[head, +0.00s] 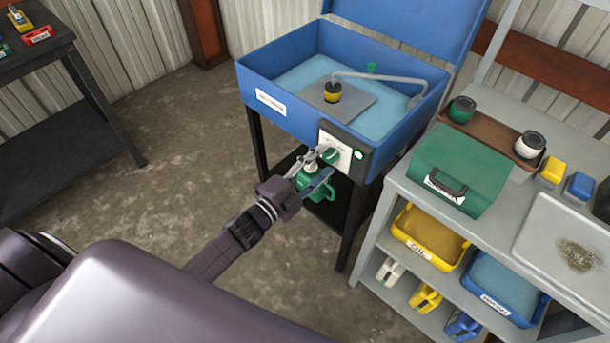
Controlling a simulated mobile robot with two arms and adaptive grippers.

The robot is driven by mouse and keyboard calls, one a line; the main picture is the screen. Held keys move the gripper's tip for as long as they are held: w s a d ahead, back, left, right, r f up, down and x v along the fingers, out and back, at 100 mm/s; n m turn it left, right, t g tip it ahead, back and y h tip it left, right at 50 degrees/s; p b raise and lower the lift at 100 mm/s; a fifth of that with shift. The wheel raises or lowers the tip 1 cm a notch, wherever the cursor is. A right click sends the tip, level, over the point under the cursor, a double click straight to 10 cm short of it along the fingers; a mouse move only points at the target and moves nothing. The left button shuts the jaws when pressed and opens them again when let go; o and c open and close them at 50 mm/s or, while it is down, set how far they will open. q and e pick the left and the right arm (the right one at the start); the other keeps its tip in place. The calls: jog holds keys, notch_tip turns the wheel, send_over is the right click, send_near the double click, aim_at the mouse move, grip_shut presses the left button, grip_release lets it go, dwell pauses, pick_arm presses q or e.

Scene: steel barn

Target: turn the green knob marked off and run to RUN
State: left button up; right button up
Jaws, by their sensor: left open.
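The green knob (331,155) is on a white panel (342,144) on the front of a blue parts washer (290,118). A round green light or button (358,155) is on the same panel, right of the knob. The panel's marks are too small to read, and I cannot tell where the knob points. My left gripper (320,168) is open, with its fingertips right at the knob and partly hiding it. I cannot tell whether they touch it. My right gripper is not in view.
Below my left gripper, a green jug (352,207) stands under the washer. A grey bench (482,210) at the right holds a green toolbox (459,172), with yellow and blue bins (430,236) below. A dark table (50,70) stands at the left. The concrete floor between is clear.

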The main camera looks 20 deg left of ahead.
pick_arm(q)
jog(key=v, duration=1)
jog(key=shift+s, duration=0.2)
jog(key=shift+r, duration=0.1)
jog(key=s+a+f+n+g+y, duration=0.2)
jog(key=s+f+n, duration=0.1)
jog(key=f, duration=0.7)
jog(key=s+a+f+n+g+y, duration=0.1)
jog(key=s+a+f+n+g, duration=0.15)
jog(key=f, duration=0.75)
jog(key=s+a+f+n+g+y, duration=0.1)
jog(key=s+f+n+g+y, duration=0.2)
jog(key=f, duration=0.6)
jog(key=s+d+f+n+g, duration=0.1)
jog(key=s+f+n+g, duration=0.1)
jog(key=s+f, duration=0.4)
jog(key=s+d+f+n+g, duration=0.1)
jog(key=s+f, duration=0.6)
jog(key=s, duration=0.7)
jog(key=s+d+f+n+g, duration=0.1)
jog(key=s+f+n+g, duration=0.3)
jog(key=s+f, duration=0.3)
jog(key=s+g, duration=0.1)
jog(key=s, duration=0.3)
